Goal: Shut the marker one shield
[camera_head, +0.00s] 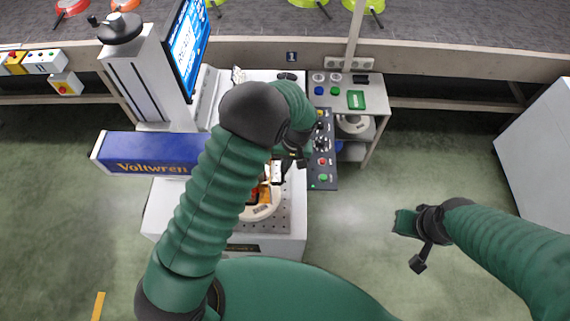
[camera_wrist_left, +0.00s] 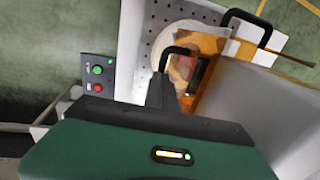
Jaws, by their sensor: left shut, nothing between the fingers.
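Marker one is a white machine with a blue Voltwren panel (camera_head: 150,154) and a perforated bed (camera_head: 277,222). Its shield (camera_wrist_left: 215,45) is a see-through orange cover, seen over the round plate in the left wrist view; in the head view my left arm hides most of it. A black handle (camera_wrist_left: 246,17) sticks out at the far side, and a black hooked bar (camera_wrist_left: 180,50) shows just beyond my fingers. My left gripper (camera_wrist_left: 168,88) is shut and empty close to this bar; contact is unclear. My right gripper (camera_head: 412,240) hangs over open floor, its fingers unclear.
A control panel (camera_head: 323,160) with buttons stands right of the bed. A side table (camera_head: 375,98) holds a green tray. A screen (camera_head: 187,45) rises at the left. The conveyor (camera_head: 260,24) runs behind. Green floor is free at the right.

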